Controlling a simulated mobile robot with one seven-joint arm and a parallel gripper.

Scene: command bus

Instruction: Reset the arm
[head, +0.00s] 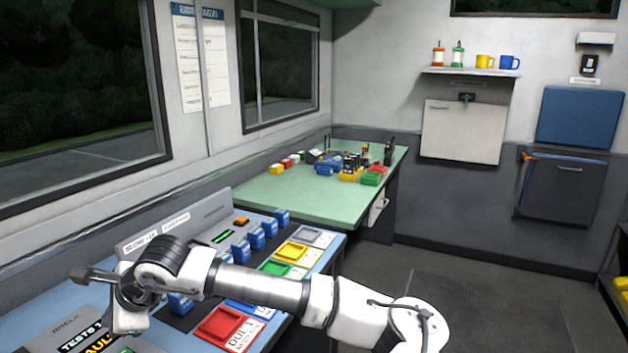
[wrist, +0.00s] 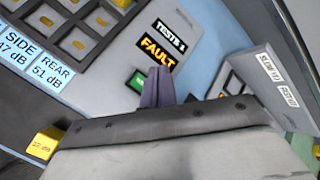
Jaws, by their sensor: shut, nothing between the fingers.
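My arm (head: 262,287) reaches from the lower right across the near blue console and bends at its left end. My gripper (head: 78,272) is at that end, above the console's left part, and looks small and dark there. In the wrist view the fingers of my gripper (wrist: 158,76) are together, with nothing between them. They point toward the console's panel with the yellow FAULT label (wrist: 157,49). How far the fingertips are from the panel, I cannot tell.
The blue console (head: 62,300) carries blue blocks (head: 257,238) and red, green and yellow trays, partly behind my arm. A green table (head: 290,194) with small coloured items stands beyond. A yellow block (wrist: 45,143) shows at lower left in the wrist view. The floor (head: 480,280) at right has free room.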

